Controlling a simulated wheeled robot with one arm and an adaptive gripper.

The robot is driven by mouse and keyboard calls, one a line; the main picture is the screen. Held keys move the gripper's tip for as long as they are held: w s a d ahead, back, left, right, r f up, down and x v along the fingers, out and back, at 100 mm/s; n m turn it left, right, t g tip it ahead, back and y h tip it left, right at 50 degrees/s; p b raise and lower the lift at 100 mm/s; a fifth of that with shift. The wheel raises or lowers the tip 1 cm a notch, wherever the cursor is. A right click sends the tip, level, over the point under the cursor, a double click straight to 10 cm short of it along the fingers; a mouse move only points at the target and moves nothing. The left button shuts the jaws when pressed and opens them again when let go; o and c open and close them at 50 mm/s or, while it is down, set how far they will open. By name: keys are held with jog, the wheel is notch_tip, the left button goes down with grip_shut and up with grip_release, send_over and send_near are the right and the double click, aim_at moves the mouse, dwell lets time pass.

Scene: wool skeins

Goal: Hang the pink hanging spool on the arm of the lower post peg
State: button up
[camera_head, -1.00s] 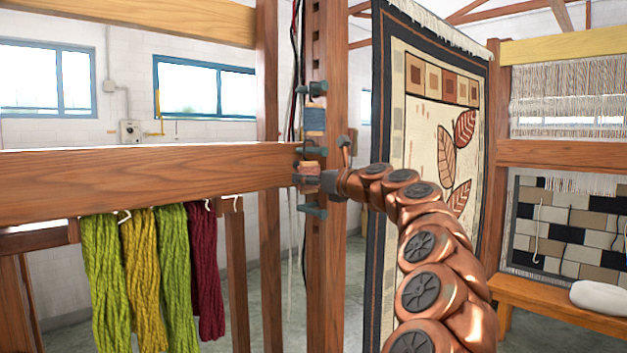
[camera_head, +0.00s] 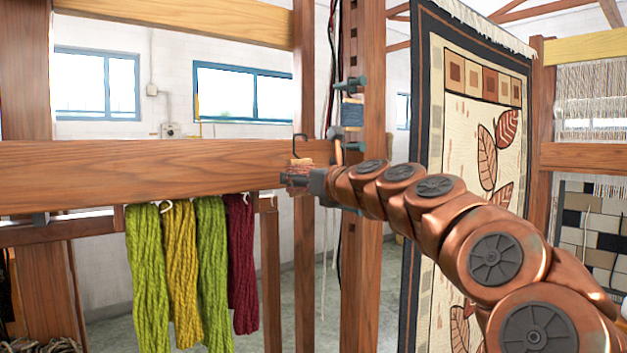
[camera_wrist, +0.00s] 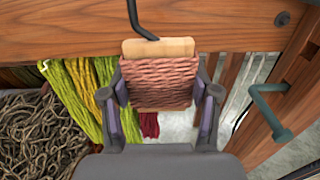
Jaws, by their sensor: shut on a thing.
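The pink spool (camera_wrist: 160,82), wound with pinkish yarn on a pale wooden core, is between the fingers of my gripper (camera_wrist: 162,98). Its dark hook (camera_head: 299,146) rises above it. In the head view my shut gripper (camera_head: 302,182) holds the spool (camera_head: 299,165) before the wooden beam, left of the post (camera_head: 361,250) and apart from it. A teal peg (camera_head: 350,146) on the post looks empty. A lower teal peg is mostly hidden behind my arm. The wrist view shows one bent teal peg (camera_wrist: 267,112) on the post, right of my gripper.
A blue spool (camera_head: 352,113) hangs below the top peg (camera_head: 350,84). Green, yellow and dark red skeins (camera_head: 211,270) hang under the beam (camera_head: 130,180). A patterned rug (camera_head: 470,130) hangs right of the post. A tangle of grey-brown yarn (camera_wrist: 40,135) lies at lower left.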

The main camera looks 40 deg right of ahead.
jog(key=w+d+f, duration=0.2)
jog(key=d+f, duration=0.1)
jog(key=f, duration=1.3)
jog(key=d, duration=1.4)
jog(key=shift+s+d+f, duration=0.15)
jog(key=shift+s+f, duration=0.05)
jog(key=shift+f, duration=0.25)
dwell(0.3)
jog(key=o, duration=1.2)
jog(key=shift+o, duration=0.2)
jog(key=s, duration=1.2)
